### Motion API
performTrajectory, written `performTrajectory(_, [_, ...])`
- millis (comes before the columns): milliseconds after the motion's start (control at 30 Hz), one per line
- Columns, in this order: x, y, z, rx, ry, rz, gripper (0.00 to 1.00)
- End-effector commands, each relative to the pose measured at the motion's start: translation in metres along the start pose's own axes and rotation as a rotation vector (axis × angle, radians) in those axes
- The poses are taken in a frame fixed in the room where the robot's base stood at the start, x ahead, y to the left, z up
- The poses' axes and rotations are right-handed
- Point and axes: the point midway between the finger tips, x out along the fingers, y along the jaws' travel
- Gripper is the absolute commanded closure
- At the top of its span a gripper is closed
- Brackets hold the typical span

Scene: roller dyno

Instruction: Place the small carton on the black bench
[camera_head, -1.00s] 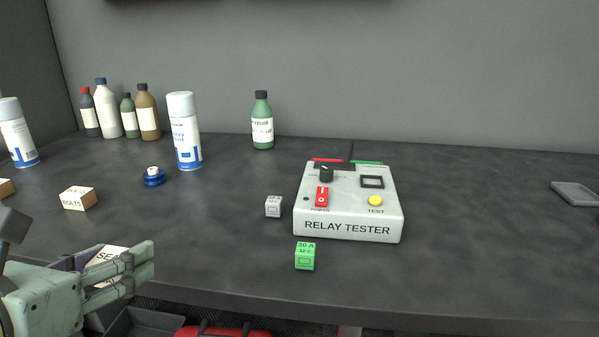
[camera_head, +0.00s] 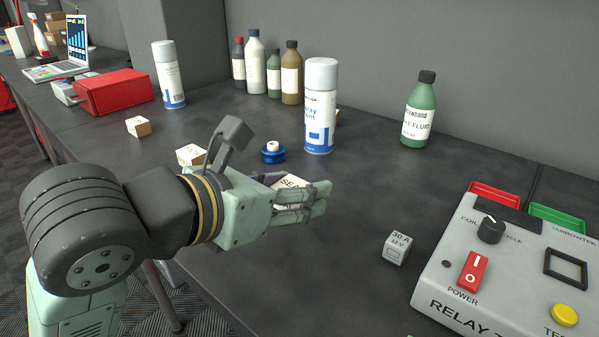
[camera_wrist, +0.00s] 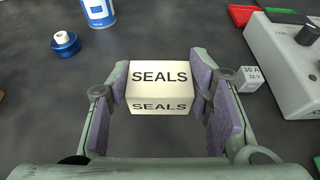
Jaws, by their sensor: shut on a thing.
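The small carton is a cream box lettered SEALS (camera_wrist: 160,82). My gripper (camera_wrist: 160,95) is shut on it, with a purple pad against each side in the wrist view. In the head view the carton (camera_head: 291,182) is partly hidden behind the fingers of my gripper (camera_head: 300,200). The dark, nearly black bench (camera_head: 340,250) lies beneath it. I cannot tell whether the carton touches the bench top or hangs just above it.
A relay tester (camera_head: 500,270) and a grey relay cube (camera_head: 397,248) stand to the right. Behind are a spray can (camera_head: 320,105), a blue-based object (camera_head: 273,152) and a green bottle (camera_head: 418,110). Small cartons (camera_head: 191,155) sit left. Bare bench lies between my gripper and the relay cube.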

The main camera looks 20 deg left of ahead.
Motion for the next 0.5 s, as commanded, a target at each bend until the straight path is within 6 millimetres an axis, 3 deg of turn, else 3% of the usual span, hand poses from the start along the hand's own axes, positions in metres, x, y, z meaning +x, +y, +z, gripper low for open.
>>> performTrajectory(167, [0.002, 0.023, 0.001, -0.008, -0.002, -0.002, 0.84])
performTrajectory(500, [0.015, 0.113, -0.001, -0.008, -0.001, -0.002, 0.84])
